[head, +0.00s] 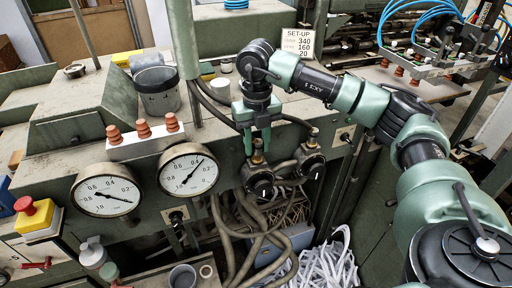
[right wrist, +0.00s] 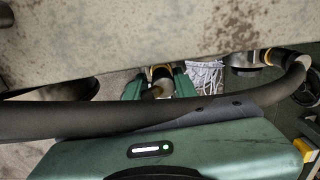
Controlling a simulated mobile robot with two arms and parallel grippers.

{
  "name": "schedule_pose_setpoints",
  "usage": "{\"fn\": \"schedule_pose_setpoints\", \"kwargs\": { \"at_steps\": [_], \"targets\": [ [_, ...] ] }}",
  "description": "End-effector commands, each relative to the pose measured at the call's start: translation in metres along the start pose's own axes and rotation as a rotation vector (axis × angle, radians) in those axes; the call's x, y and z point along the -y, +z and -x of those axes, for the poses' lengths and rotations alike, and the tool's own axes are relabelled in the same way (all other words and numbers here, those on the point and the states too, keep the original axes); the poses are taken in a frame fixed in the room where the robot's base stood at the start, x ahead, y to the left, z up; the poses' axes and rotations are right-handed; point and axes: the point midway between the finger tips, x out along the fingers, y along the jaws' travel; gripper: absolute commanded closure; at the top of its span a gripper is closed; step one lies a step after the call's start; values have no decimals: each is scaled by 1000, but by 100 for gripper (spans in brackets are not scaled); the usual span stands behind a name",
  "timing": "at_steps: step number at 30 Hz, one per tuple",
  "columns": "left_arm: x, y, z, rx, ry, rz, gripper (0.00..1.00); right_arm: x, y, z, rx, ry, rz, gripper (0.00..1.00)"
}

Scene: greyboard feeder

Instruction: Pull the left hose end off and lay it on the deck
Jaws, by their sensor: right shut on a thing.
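My right gripper (head: 257,148) points down above the left valve (head: 260,181) on the machine's front. Its green fingers are shut around the left hose end (head: 258,157), which shows a brass collar just over the valve. In the right wrist view the brass collar (right wrist: 161,76) sits between the fingers, and a dark hose (right wrist: 70,118) crosses in front. Whether the end is still seated on the valve is hard to tell. The deck (head: 215,128) is the worn green top behind the valves. My left gripper is not in view.
On the deck stand a grey bucket (head: 158,92) and a white block with orange-brown knobs (head: 145,140). A set-up sign (head: 298,42) stands behind my wrist. The right valve (head: 310,160) with its brass fitting is close by.

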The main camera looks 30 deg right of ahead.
Motion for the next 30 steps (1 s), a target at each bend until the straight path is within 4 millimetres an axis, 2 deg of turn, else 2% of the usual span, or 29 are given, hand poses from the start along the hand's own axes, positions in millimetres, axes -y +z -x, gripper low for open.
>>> {"fn": "schedule_pose_setpoints", "kwargs": {
  "at_steps": [30],
  "targets": [
    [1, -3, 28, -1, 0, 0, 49, 0, 0, 43, 0, 1, 0, 100]
  ]
}}
